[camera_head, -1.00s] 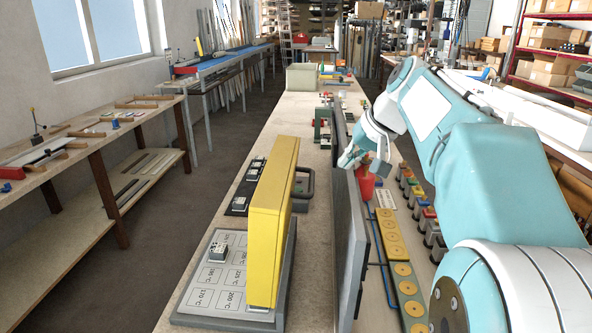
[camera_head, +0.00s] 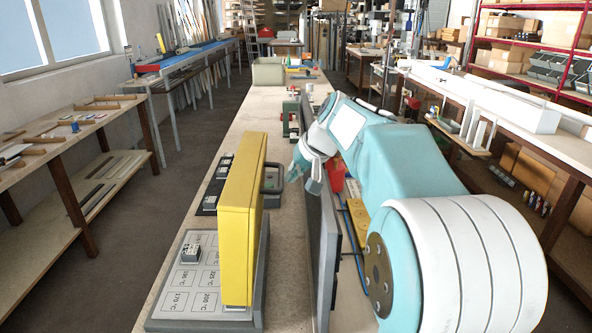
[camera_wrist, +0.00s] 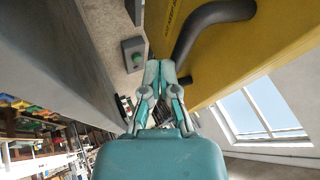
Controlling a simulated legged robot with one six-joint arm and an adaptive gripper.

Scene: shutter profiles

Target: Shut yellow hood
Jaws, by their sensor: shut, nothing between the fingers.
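The yellow hood (camera_head: 240,215) stands upright, raised on edge, on a grey base (camera_head: 185,285) marked with temperature labels. Its dark curved handle (camera_head: 272,178) sticks out on the right side. My gripper (camera_head: 293,173) is shut and empty, just right of the handle, between the hood and the dark panel. In the wrist view the shut fingers (camera_wrist: 160,75) point towards the gap beside the yellow hood (camera_wrist: 235,55). The handle (camera_wrist: 205,28) is ahead and to the right of the fingertips, apparently apart from them.
A tall dark grey panel (camera_head: 321,255) stands right of the hood, close to my arm. A red container (camera_head: 336,172) is behind it. A small block (camera_head: 191,253) sits on the labelled base. Dark trays with parts (camera_head: 216,185) lie left of the hood.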

